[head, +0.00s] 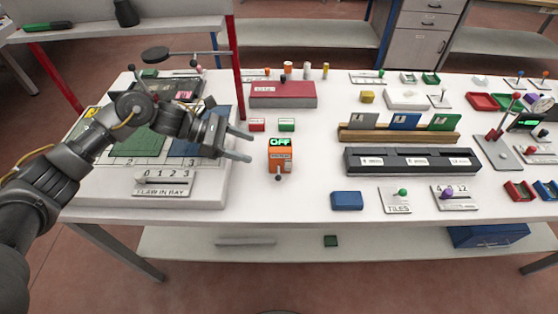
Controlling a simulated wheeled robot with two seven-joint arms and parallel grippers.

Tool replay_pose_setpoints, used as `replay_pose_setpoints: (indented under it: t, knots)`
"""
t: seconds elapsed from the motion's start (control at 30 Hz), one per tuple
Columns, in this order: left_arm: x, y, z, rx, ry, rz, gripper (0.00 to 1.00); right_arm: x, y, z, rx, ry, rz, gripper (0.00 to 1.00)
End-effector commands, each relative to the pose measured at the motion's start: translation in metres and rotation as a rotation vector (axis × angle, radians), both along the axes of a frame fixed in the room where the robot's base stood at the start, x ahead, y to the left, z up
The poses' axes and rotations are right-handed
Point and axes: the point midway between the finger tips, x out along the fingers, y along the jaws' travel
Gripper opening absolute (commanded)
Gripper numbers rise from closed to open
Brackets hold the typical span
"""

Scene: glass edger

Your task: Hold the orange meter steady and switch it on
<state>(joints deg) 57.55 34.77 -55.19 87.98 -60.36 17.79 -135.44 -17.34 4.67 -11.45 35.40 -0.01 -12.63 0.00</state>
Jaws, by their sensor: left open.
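The orange meter (281,159) stands upright on the white table, near the middle of the head view. Its top display shows "OFF" in green, and a small dark knob sticks out at its front bottom. My left gripper (250,144) is open, with its two fingers pointing right toward the meter. A gap shows between the fingertips and the meter's left side, and nothing is between the fingers. My right gripper is not clearly made out in the head view.
A white board with a "FLAW IN BAY" slider (164,182) lies under my left arm. A red post (235,70) rises behind the gripper. Small red (257,125) and green (287,125) blocks sit behind the meter. A blue block (347,201) lies to its front right. Table in front of the meter is clear.

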Motion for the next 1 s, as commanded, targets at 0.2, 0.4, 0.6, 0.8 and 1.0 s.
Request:
replay_pose_setpoints:
  t: [0.2, 0.4, 0.6, 0.8, 1.0]
  knots:
    - [0.0, -0.009, -0.003, -0.002, 0.002, -0.001, 0.6, 0.005, 0.002, 0.004, 0.003, -0.007, -0.001, 0.36]
    - [-0.001, -0.033, -0.015, -0.002, 0.002, -0.002, 0.6, 0.005, 0.003, 0.009, 0.004, -0.006, -0.001, 0.36]
    - [0.0, -0.059, -0.038, 0.0, 0.0, -0.001, 0.6, 0.004, 0.003, -0.002, 0.004, -0.006, -0.001, 0.36]
    - [0.0, -0.078, -0.047, 0.0, -0.002, -0.002, 0.6, 0.003, 0.003, -0.025, 0.003, -0.004, -0.001, 0.36]
    - [0.0, -0.087, -0.049, 0.0, 0.0, -0.001, 0.6, 0.003, 0.001, -0.033, 0.001, -0.004, -0.001, 0.36]
